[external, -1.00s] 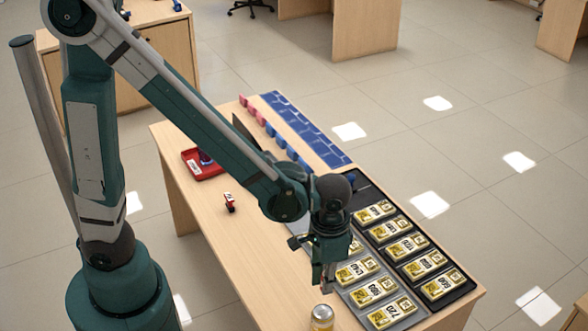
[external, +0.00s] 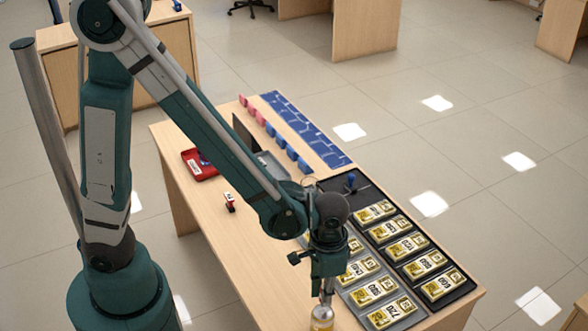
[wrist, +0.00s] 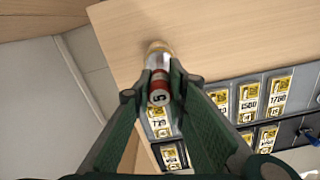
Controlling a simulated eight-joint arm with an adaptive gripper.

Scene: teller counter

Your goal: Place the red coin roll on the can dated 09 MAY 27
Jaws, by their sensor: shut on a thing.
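The red coin roll (wrist: 158,88), a red and white cylinder with a dark 5 on its end, is held between the fingertips of my gripper (wrist: 153,92) in the wrist view. A can (wrist: 157,50) with a tan-gold end lies in line just beyond it. In the external view my gripper (external: 323,290) points down, with the can (external: 321,320) directly below it near the counter's near edge. The can's date cannot be read. I cannot tell whether roll and can touch. The fingers hide most of the roll in the external view.
Gold numbered plates (external: 372,290) lie in dark trays right of my gripper. A small red and white object (external: 229,202) and a red tray (external: 197,170) are on the counter at left. Blue and pink blocks (external: 270,130) line the back. Bare wood lies left of my gripper.

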